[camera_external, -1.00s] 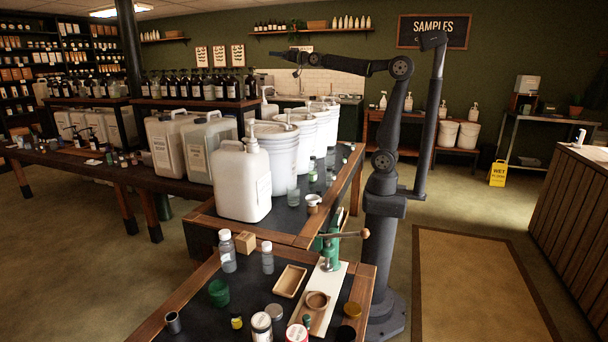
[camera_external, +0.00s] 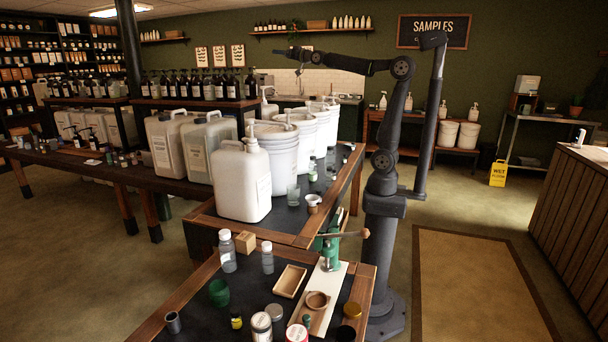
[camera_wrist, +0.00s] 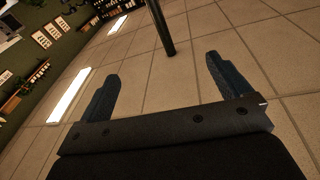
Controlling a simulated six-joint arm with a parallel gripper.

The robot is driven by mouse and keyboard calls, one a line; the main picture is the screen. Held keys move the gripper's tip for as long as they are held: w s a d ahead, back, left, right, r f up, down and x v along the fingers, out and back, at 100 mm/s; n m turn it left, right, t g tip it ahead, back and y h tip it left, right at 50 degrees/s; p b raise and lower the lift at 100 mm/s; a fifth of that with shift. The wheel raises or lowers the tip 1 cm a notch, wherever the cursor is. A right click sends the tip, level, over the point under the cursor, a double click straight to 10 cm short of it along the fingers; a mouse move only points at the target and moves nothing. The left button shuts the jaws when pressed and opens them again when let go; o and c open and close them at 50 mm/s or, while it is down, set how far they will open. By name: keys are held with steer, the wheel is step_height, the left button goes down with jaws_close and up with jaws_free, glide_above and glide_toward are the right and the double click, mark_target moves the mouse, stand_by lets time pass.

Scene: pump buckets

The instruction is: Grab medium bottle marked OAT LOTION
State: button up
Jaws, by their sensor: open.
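My gripper (camera_wrist: 160,75) is open and empty in the wrist view, its two fingers apart against the ceiling. In the external view my gripper (camera_external: 293,52) is small, high above the white buckets at the end of my raised arm. Two clear bottles with white caps stand on the near table: a larger one (camera_external: 228,254) and a smaller one (camera_external: 267,260). Several other small bottles stand among the buckets. Labels are too small to read, so I cannot tell which bottle is marked OAT LOTION. My gripper is far from all of them.
White buckets (camera_external: 274,150) and a large jug (camera_external: 241,186) crowd the middle table. The near table holds a wooden tray (camera_external: 290,281), a green press (camera_external: 331,252), a green cup (camera_external: 219,293) and several jars. A dark column (camera_external: 130,60) stands behind.

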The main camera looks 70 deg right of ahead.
steer(key=c, duration=0.6)
